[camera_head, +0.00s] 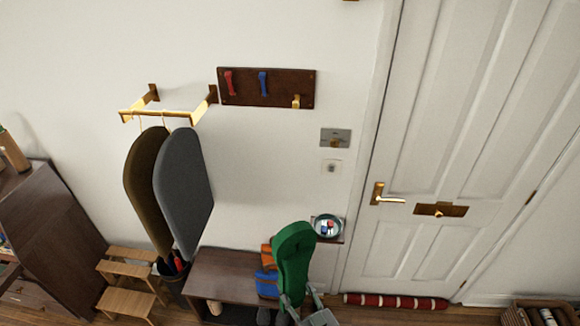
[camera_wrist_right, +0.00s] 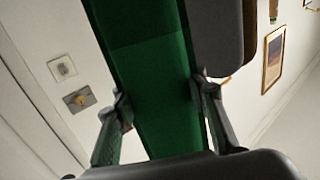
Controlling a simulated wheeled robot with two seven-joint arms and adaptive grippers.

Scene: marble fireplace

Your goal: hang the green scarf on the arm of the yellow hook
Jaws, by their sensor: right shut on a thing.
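The green scarf (camera_head: 293,255) is a long folded strip, upright in front of the bench in the head view. My right gripper (camera_head: 300,297) is shut on its lower part. In the wrist view the scarf (camera_wrist_right: 150,60) runs between the two fingers of that gripper (camera_wrist_right: 160,97). The yellow hook (camera_head: 296,101) is at the right end of a dark wooden board (camera_head: 245,98) on the wall. Its arm looks empty, and the scarf is well below it and apart from it. My left gripper is not in view.
A red hook (camera_head: 229,82) and a blue hook (camera_head: 262,82) share the board. A small dish (camera_head: 327,226) stands right of the scarf, above a bench (camera_head: 220,268).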

